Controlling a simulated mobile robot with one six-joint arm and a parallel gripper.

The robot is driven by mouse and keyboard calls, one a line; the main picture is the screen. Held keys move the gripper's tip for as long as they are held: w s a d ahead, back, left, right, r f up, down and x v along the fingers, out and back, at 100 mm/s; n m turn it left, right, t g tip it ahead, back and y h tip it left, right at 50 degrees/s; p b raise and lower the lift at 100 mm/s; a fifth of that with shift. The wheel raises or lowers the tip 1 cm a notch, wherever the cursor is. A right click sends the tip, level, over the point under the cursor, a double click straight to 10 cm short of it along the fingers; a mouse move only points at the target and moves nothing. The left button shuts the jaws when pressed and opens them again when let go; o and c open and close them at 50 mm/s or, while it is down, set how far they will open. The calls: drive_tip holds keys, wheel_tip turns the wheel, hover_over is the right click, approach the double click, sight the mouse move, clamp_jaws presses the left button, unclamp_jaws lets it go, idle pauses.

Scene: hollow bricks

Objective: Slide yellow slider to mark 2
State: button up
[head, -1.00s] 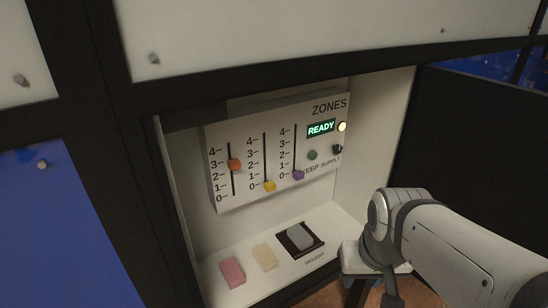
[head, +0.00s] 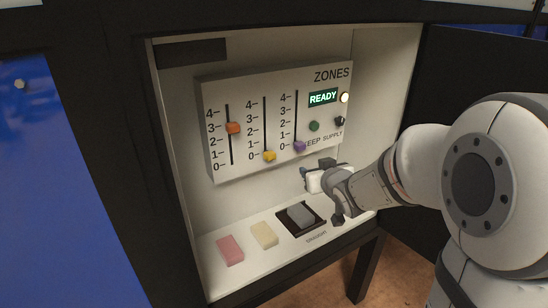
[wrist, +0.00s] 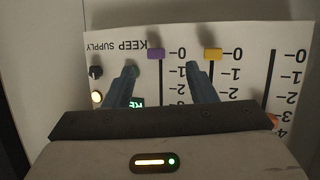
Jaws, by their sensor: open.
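The yellow slider (head: 269,156) is at the bottom of the middle track, beside its 0 mark. It also shows in the wrist view (wrist: 213,54), where the panel appears upside down. My gripper (head: 310,178) is inside the cabinet, low and to the right of the yellow slider. In the wrist view its two fingers (wrist: 161,76) are apart with nothing held. They point toward the panel around the purple slider's column, and the yellow slider lies just right of the right finger. I cannot tell the gap between fingertips and panel.
The orange slider (head: 233,128) is near mark 3 and the purple slider (head: 299,146) near 0. The READY display (head: 323,97), a green button (head: 314,126) and a black knob (head: 340,121) are at right. Pink (head: 230,249), cream (head: 264,235) and grey (head: 300,215) blocks lie below.

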sight(272, 157)
drive_tip(key=w+a+n+y+b, duration=0.1)
drive_tip(key=w+a+y, duration=0.1)
drive_tip(key=w+a, duration=0.1)
drive_tip(key=w+a+f+n+t+y, duration=0.1)
drive_tip(key=w+a+y, duration=0.1)
drive_tip(key=a, duration=0.2)
drive_tip(key=w+a+f+n+y+b, duration=0.1)
drive_tip(key=w+a+y, duration=0.1)
drive_tip(key=w+a, duration=0.1)
drive_tip(key=shift+w+a+b, duration=0.3)
drive_tip(key=shift+a+b, duration=0.05)
drive_tip(key=shift+a, duration=0.5)
drive_tip(key=shift+c, duration=0.2)
clamp_jaws()
drive_tip(key=shift+r, duration=0.1)
